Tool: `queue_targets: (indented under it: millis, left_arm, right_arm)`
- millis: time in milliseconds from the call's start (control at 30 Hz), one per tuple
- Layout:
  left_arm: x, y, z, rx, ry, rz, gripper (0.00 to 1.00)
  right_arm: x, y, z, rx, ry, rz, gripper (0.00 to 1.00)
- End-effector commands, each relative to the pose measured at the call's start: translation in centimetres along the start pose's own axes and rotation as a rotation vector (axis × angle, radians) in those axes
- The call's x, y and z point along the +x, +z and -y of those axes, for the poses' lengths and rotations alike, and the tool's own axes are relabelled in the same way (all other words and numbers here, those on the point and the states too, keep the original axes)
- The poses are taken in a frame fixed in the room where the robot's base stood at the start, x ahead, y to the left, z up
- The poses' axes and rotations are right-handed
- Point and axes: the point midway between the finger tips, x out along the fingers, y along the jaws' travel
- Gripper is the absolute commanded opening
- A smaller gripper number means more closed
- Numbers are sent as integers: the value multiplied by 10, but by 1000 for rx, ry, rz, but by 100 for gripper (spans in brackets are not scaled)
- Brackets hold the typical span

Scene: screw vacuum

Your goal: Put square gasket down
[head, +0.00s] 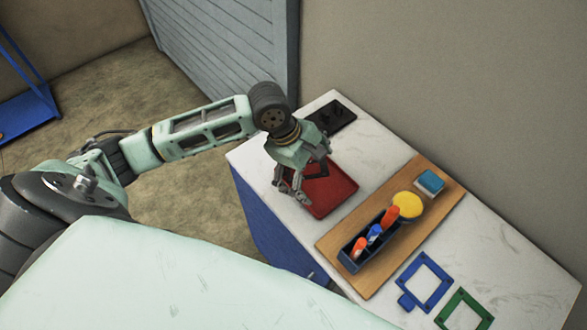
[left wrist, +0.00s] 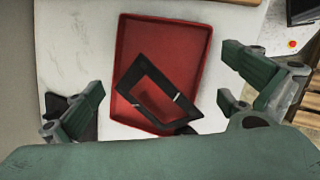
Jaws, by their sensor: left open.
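The square gasket is a black frame (left wrist: 132,77). In the left wrist view it lies turned at an angle over the red tray (left wrist: 190,32), its lower corner reaching the tray's near rim. I cannot tell whether it rests flat. My left gripper (left wrist: 165,108) is open, its fingers spread wide on both sides of the gasket and apart from it. In the head view the left gripper (head: 292,190) is above the left side of the red tray (head: 335,198) and partly hides the gasket. My right gripper is not in view.
A black flat item (head: 332,117) lies behind the tray. A wooden board (head: 345,238) holds a dark bin (head: 352,257) of orange and blue items, a yellow round thing (head: 406,206) and a blue block (head: 430,182). Blue (head: 425,268) and green (head: 463,296) frames lie at the right.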

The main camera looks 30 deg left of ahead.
Motion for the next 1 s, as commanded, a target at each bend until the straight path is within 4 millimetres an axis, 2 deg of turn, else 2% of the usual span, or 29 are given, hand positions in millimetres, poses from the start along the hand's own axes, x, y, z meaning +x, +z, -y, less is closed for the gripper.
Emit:
queue_targets:
  millis: [33, 300, 500, 1000]
  left_arm:
    - [-4, 0, 18, 2, -49, -9, 100]
    - [-40, -7, 42, -3, -132, -46, 100]
    - [-48, -8, 47, -4, -150, -54, 100]
    - [-47, -8, 47, -5, -152, -54, 100]
  right_arm:
    - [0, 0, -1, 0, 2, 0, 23]
    - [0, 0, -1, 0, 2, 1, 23]
    - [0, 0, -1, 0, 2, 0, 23]
    - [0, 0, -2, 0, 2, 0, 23]
